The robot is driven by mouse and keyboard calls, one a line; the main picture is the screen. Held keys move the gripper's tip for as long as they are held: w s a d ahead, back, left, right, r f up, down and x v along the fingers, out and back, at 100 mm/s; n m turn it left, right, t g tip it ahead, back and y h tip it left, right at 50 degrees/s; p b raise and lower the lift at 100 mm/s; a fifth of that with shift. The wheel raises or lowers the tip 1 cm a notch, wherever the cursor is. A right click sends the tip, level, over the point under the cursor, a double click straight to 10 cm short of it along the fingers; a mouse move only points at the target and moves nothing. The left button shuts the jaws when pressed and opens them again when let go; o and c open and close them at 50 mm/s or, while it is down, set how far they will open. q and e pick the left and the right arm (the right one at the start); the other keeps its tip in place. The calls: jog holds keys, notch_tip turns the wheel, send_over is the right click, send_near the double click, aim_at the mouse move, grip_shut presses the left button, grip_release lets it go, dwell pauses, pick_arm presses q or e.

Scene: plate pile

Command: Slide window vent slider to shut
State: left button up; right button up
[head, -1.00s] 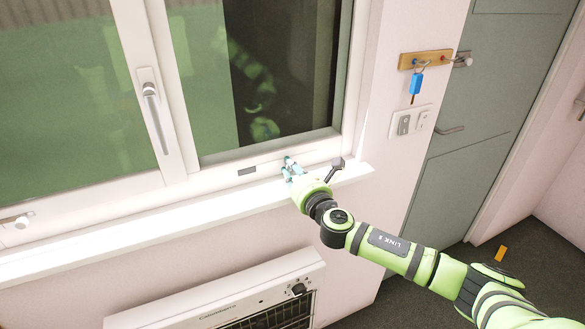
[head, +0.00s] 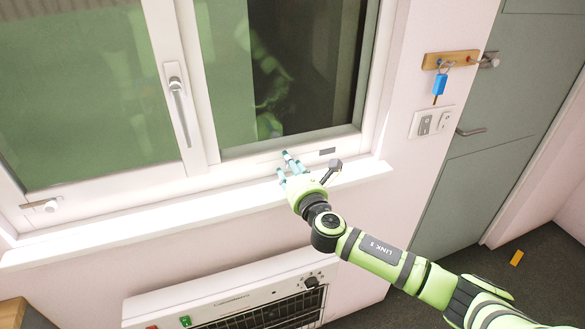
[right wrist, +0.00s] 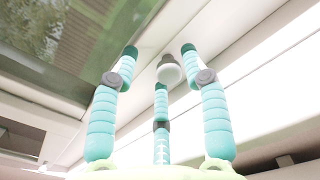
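The window vent slider is on the lower frame of the right window pane. A dark grey rectangle (head: 327,151) of it shows just right of my right gripper. In the right wrist view a white round knob (right wrist: 169,70) shows between the fingertips, against the white frame; the head view hides it behind the gripper. My right gripper (head: 284,163) is at the lower frame, above the sill. Its three teal fingers are spread around the knob, not closed; I cannot tell if one touches it. It also shows in the right wrist view (right wrist: 160,62). My left gripper is not in view.
The white sill (head: 200,222) runs under the gripper. A heater (head: 230,300) stands below. Another white knob (head: 50,206) is on the left pane's lower frame, and a handle (head: 177,100) is on the middle frame. A key rack (head: 450,60) and switches (head: 432,122) are at right.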

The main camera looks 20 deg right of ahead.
jog(key=shift+f, duration=0.1)
jog(key=shift+s+d, duration=0.1)
jog(key=shift+s, duration=0.1)
jog(key=s, duration=1.1)
jog(key=shift+s, duration=0.35)
